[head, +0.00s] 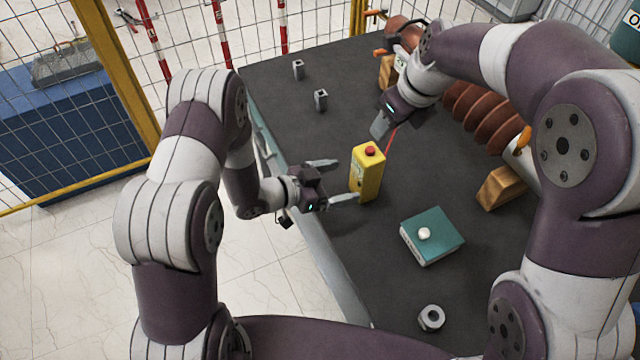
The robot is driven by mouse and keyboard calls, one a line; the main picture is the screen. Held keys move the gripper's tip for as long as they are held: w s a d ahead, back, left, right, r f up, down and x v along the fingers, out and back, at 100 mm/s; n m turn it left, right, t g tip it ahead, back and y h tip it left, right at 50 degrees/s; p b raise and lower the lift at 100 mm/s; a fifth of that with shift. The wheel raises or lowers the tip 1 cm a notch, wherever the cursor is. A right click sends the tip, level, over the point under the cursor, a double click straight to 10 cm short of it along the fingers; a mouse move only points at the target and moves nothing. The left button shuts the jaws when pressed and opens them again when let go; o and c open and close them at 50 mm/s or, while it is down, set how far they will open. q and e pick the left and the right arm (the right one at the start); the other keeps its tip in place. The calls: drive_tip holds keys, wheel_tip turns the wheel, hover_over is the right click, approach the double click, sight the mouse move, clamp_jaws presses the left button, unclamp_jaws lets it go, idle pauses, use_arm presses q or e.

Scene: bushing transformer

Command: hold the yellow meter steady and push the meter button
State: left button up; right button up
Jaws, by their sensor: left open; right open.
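The yellow meter (367,177) stands upright on the dark table, with a red button (370,151) on its top. My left gripper (347,181) is open to the left of the meter, its fingers pointing right toward it. Its lower fingertip reaches the meter's lower left edge in the picture; I cannot tell whether it touches. My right gripper (381,127) hangs above and slightly right of the meter, pointing down. It looks empty, and its fingers overlap each other in this view. A thin red line shows just below it, partly hidden by the meter.
A teal box (433,235) with a white knob lies right of the meter. A grey nut (431,318) is at the front, and two small grey blocks (320,99) are at the back left. A brown ribbed bushing (478,115) on wooden blocks lies along the right.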

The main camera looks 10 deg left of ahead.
sight(356, 179)
use_arm(q)
drive_tip(key=x, duration=0.7)
drive_tip(key=shift+w+d+f, duration=0.1)
drive_tip(key=shift+w+d, duration=0.15)
drive_tip(key=shift+d, duration=0.05)
drive_tip(key=c, duration=1.3)
use_arm(e)
clamp_jaws()
